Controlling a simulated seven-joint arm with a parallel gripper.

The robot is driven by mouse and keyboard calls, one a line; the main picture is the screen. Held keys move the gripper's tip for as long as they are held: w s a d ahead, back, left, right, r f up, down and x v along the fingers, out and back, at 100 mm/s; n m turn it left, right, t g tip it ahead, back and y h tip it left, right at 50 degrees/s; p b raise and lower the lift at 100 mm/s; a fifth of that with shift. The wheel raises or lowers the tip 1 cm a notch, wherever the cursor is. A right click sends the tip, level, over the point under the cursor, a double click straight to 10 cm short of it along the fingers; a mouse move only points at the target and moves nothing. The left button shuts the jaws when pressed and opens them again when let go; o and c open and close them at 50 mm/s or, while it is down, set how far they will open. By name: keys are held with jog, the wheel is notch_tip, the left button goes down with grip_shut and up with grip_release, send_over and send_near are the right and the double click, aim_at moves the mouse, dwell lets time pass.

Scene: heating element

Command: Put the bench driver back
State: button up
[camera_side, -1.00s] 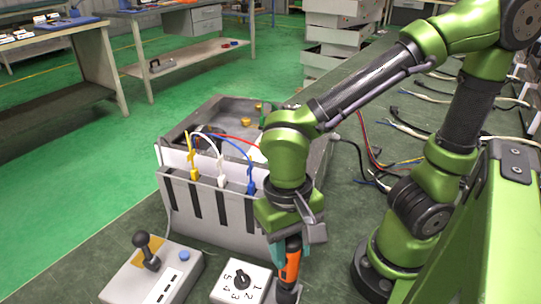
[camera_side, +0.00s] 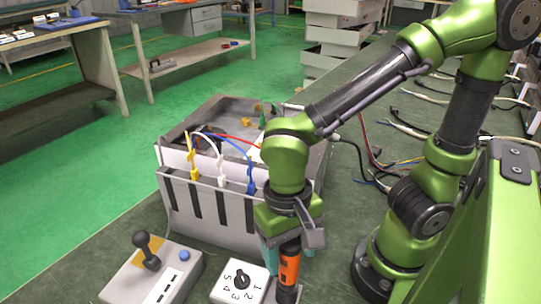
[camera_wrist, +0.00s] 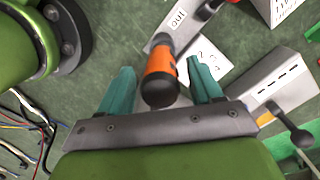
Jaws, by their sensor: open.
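The bench driver (camera_side: 289,266) has an orange and black handle and stands roughly upright, its lower end in a small dark holder (camera_side: 287,294) at the bench's front. In the wrist view the driver (camera_wrist: 160,72) shows end-on, with its black butt toward the camera. My gripper (camera_wrist: 159,66) is open, with one teal finger on each side of the handle and a visible gap to both. The driver's tip is hidden.
A white dial box (camera_side: 240,283) stands close left of the driver. A joystick box (camera_side: 150,275) is farther left. Behind is a grey open case (camera_side: 240,208) with yellow, white and blue leads. Loose wires (camera_side: 385,170) lie on the bench behind my arm.

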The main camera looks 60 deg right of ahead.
notch_tip(320, 180, up, 13)
jog(key=w, duration=0.1)
jog(key=shift+d, duration=0.25)
jog(key=shift+w+f, duration=0.1)
jog(key=shift+f, duration=0.05)
jog(key=shift+w+d+f+n+t+y, duration=0.25)
jog(key=shift+w+d+t, duration=0.95)
jog(key=shift+d, duration=0.95)
jog(key=shift+w+d+f+n+t+y, duration=0.25)
jog(key=shift+w+d+t, duration=0.6)
jog(key=shift+d+t, duration=1)
jog(key=shift+w+d+f+n+t+y, duration=0.25)
jog(key=shift+w+d+t, duration=0.85)
jog(key=shift+d, duration=1.3)
jog(key=shift+s, duration=0.1)
